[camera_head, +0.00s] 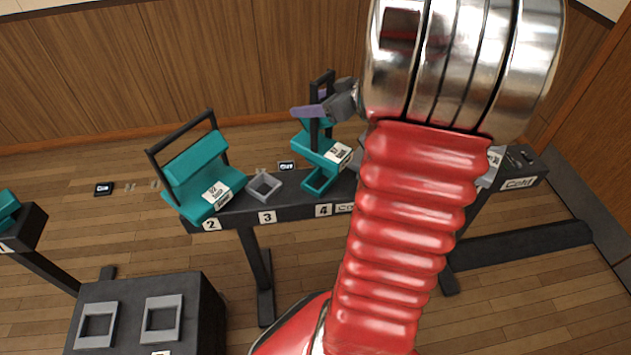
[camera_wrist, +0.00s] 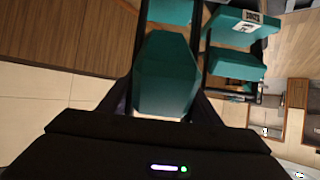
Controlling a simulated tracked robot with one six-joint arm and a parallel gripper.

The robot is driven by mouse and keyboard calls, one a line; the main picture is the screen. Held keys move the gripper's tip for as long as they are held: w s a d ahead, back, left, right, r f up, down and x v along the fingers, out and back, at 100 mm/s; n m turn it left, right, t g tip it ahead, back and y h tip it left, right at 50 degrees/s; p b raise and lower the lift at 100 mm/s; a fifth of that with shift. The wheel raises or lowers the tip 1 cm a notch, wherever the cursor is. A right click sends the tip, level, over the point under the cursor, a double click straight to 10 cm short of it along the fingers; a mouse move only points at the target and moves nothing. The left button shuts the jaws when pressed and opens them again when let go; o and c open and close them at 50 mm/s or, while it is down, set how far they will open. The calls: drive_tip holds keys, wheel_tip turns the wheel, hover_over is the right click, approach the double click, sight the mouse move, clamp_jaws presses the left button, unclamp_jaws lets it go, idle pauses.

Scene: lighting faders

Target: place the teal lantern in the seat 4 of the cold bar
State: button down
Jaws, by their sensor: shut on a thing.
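The teal lantern (camera_head: 318,150), with a black frame and a white label, is upright above the cold bar (camera_head: 290,208) at the number 4 label (camera_head: 323,210). My gripper (camera_head: 328,106) is shut on its upper part. In the wrist view, a teal block (camera_wrist: 165,75) fills the space between the dark fingers of my gripper (camera_wrist: 163,105). The lantern's lower end covers the place of seat 4, so I cannot tell whether it touches the seat or hangs just over it.
Another teal lantern (camera_head: 205,175) stands in seat 2. Seat 3 (camera_head: 264,186) is an empty grey square socket between the two. My red arm hides the middle right of the bar. A dark stand with two empty grey sockets (camera_head: 98,324) is at the lower left.

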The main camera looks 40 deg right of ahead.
sight(299, 134)
drive_tip(key=shift+w+a, duration=0.1)
drive_tip(key=shift+w, duration=0.05)
drive_tip(key=shift+f, duration=3.05)
drive_tip(key=shift+f, duration=1.9)
drive_tip(key=c, duration=0.6)
unclamp_jaws()
